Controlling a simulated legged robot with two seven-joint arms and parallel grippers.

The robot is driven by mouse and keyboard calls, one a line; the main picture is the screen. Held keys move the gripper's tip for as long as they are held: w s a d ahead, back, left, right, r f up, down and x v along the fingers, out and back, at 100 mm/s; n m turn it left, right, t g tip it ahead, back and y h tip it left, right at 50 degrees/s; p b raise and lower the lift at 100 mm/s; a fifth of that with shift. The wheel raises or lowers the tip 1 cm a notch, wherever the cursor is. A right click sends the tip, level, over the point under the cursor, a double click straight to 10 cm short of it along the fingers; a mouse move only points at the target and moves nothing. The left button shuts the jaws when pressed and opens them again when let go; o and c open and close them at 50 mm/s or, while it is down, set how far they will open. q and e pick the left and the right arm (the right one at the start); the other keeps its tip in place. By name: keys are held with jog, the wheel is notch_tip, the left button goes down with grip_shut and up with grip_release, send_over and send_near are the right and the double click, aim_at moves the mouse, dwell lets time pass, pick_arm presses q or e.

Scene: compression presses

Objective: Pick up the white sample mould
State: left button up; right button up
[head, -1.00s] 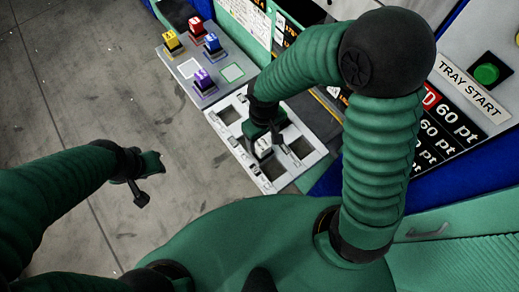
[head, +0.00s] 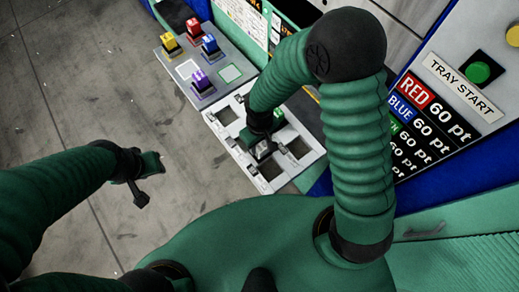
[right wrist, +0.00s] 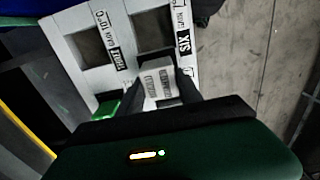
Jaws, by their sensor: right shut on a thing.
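The white sample mould (right wrist: 158,85) shows in the right wrist view as a small pale block with lettering on it. It is between the two dark fingers of my right gripper (right wrist: 160,92), which is shut on it. In the head view my right gripper (head: 263,146) points down over the white tray, and its fingers mostly hide the mould. I cannot tell whether the mould is clear of its slot. My left gripper (head: 142,177) hangs empty over the floor on the left; its jaw gap is not clear.
The white tray (head: 244,157) has several square openings, and a green mould (head: 279,118) sits beside my right gripper. A grey rack (head: 217,94) behind holds yellow, red, blue and purple moulds. The TRAY START panel (head: 463,88) stands at the right. The floor at left is clear.

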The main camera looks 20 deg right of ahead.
grip_shut()
pick_arm(q)
jog(key=shift+a, duration=0.2)
pick_arm(e)
jog(key=shift+a, duration=0.15)
pick_arm(q)
jog(key=shift+a, duration=0.1)
pick_arm(e)
jog(key=shift+a, duration=0.1)
